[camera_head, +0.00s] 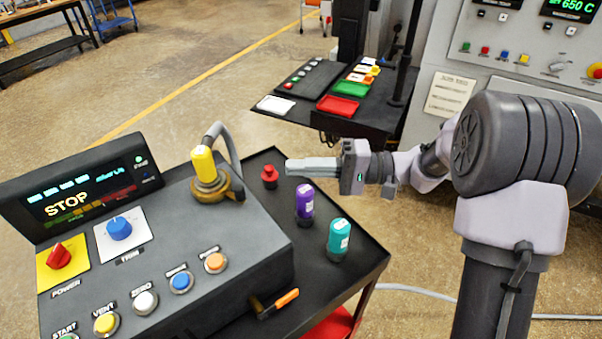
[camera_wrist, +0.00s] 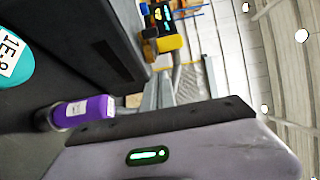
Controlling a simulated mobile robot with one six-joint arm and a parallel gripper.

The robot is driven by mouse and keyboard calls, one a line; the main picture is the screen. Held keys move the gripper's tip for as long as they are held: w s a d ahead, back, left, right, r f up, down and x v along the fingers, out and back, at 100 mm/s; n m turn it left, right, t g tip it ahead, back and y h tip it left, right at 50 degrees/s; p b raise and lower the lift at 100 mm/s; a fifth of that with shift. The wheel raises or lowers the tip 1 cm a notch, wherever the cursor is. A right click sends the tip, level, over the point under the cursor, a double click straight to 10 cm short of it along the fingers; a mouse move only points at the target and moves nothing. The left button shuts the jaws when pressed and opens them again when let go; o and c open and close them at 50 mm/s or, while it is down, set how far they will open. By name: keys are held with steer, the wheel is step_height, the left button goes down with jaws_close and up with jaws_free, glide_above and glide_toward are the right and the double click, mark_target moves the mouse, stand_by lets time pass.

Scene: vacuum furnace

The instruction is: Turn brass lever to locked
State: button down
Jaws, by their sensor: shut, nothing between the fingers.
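A lever (camera_head: 276,304) with a brass pivot and an orange-tipped handle sits low on the right side of the dark control box (camera_head: 262,262). Its handle points right and slightly up in the head view. Whether that is its locked position cannot be told. I cannot make out the lever in the wrist view. My gripper (camera_head: 290,166) is shut and empty, above the far part of the black tray, beside a small red knobbed object and well away from the lever. Its fingers also show in the wrist view (camera_wrist: 158,92).
A purple vial (camera_head: 304,203) and a teal vial (camera_head: 339,238) stand on the black tray (camera_head: 366,262), between my gripper and the lever. The red object (camera_head: 269,177) is near my fingertips. A yellow-capped fitting (camera_head: 204,165) with a grey hose rises from the box.

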mark_target(256, 205)
steer(key=s+a+b, duration=0.1)
steer(key=s+a, duration=0.3)
steer(key=a, duration=0.3)
steer(key=shift+s+a, duration=0.2)
steer(key=shift+a, duration=0.1)
steer(key=s+b, duration=0.2)
steer(key=b, duration=0.1)
steer(key=shift+a+f+b, duration=0.15)
steer(key=shift+f+b, duration=0.15)
steer(key=shift+s+r, duration=0.15)
steer(key=shift+s, duration=0.1)
steer(key=shift+r, duration=0.1)
